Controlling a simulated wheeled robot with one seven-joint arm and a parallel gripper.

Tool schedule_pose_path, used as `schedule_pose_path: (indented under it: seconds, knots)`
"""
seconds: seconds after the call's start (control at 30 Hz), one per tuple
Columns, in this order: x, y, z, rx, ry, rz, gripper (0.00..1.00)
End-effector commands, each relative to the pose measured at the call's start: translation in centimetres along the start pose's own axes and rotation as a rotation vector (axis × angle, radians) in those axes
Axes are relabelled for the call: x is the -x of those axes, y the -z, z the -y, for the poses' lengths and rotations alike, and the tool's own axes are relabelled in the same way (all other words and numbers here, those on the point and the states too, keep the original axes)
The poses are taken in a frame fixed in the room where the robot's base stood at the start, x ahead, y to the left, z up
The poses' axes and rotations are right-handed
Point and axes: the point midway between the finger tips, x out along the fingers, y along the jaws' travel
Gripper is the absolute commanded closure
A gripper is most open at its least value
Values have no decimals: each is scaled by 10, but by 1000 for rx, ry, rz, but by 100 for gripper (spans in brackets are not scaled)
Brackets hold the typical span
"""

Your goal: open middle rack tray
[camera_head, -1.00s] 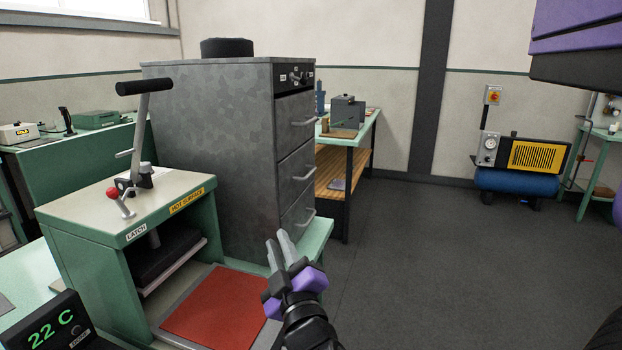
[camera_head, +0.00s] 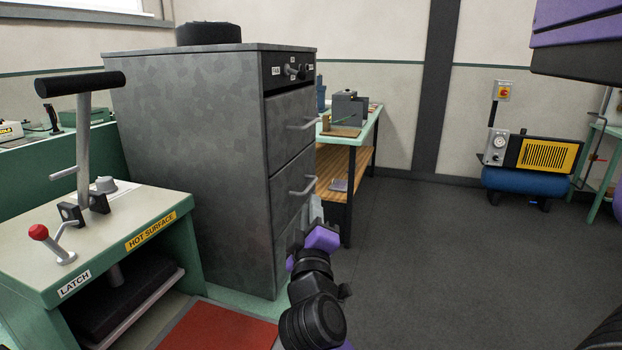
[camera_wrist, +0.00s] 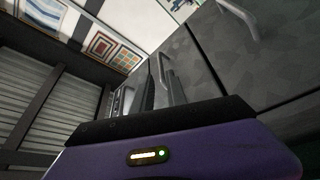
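The grey cabinet (camera_head: 200,150) has a stack of three trays with bar handles on its right-facing front. My gripper (camera_head: 315,208) is in front of the cabinet, just below and right of that handle. In the wrist view the fingers (camera_wrist: 148,92) stand apart, with a handle (camera_wrist: 166,72) close to their tips. I cannot tell whether they touch it. A second handle (camera_wrist: 240,18) shows at the upper right. The lowest handle is hidden behind my gripper in the head view.
A green press (camera_head: 130,220) with a lever and a "HOT SURFACE" label stands left of the cabinet, with a red mat (camera_head: 225,328) below. A green bench (camera_head: 362,130) stands behind. A compressor (camera_head: 530,165) is at the far right. The floor between is clear.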

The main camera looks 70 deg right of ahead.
Motion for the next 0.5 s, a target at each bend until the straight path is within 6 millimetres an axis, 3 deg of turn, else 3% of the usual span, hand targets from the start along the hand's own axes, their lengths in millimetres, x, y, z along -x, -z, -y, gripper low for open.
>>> schedule_pose_path:
  seconds: [0.23,0.5]
  knots:
    - [-9,0,-1,3,-1,3,82]
    - [-50,0,-2,2,-2,3,82]
